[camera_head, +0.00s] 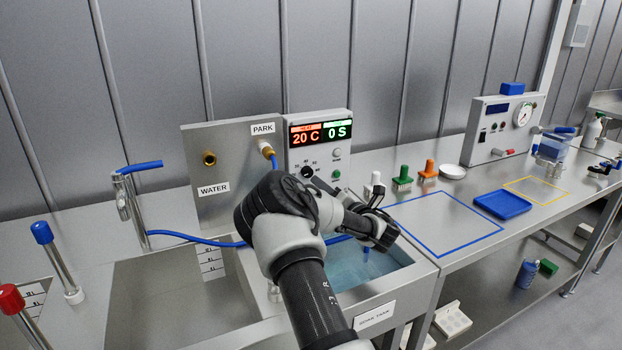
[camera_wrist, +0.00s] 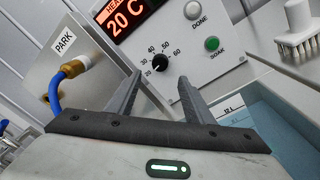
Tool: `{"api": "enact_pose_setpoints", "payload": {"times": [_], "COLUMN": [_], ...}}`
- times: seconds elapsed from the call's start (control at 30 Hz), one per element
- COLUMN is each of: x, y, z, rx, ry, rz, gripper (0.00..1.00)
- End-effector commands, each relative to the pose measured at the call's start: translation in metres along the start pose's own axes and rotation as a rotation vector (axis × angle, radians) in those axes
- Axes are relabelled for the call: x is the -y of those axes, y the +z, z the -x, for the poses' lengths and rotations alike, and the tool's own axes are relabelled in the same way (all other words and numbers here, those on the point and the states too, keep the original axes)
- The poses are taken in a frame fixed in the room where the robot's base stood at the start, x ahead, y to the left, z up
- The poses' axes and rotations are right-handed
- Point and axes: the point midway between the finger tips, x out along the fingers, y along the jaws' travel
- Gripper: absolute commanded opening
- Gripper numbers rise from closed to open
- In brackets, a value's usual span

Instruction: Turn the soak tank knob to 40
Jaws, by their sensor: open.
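The soak tank knob (camera_wrist: 159,64) is a small black dial on a white control box (camera_head: 327,152), with marks from 20 to 60 around it. Its pointer appears turned toward the low, 20 end. In the head view the knob (camera_head: 307,172) shows just above my arm. The red display (camera_head: 305,135) reads 20 C. My gripper (camera_wrist: 160,88) is open and empty in the wrist view; the knob appears beyond and between its two fingers, apart from them. In the head view my gripper (camera_head: 385,232) is over the soak tank (camera_head: 402,262), partly hidden by my wrist.
The DONE button (camera_wrist: 193,6) and green SOAK button (camera_wrist: 212,44) sit right of the knob. A steel panel (camera_head: 222,150) with a PARK fitting and blue hose stands left. Brushes (camera_head: 402,178) stand to the right. A blue-outlined area (camera_head: 445,222) on the bench is clear.

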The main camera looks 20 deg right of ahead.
Motion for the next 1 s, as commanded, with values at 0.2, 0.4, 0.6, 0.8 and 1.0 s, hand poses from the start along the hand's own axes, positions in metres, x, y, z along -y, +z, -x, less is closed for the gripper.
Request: {"api": "enact_pose_setpoints", "payload": {"times": [0.2,0.4,0.6,0.8,1.0], "x": [0.0,0.001,0.0,0.0,0.0], "y": [0.0,0.0,0.0,0.0,0.0], "z": [-0.048,-0.078,-0.09,-0.09,-0.09], "rx": [-0.001,0.0,0.0,0.001,0.001], "ry": [0.002,0.0,0.0,-0.001,-0.001], "rz": [0.002,0.001,-0.001,-0.001,-0.001], "gripper": [0.47,0.47,0.47,0.47,0.24]}}
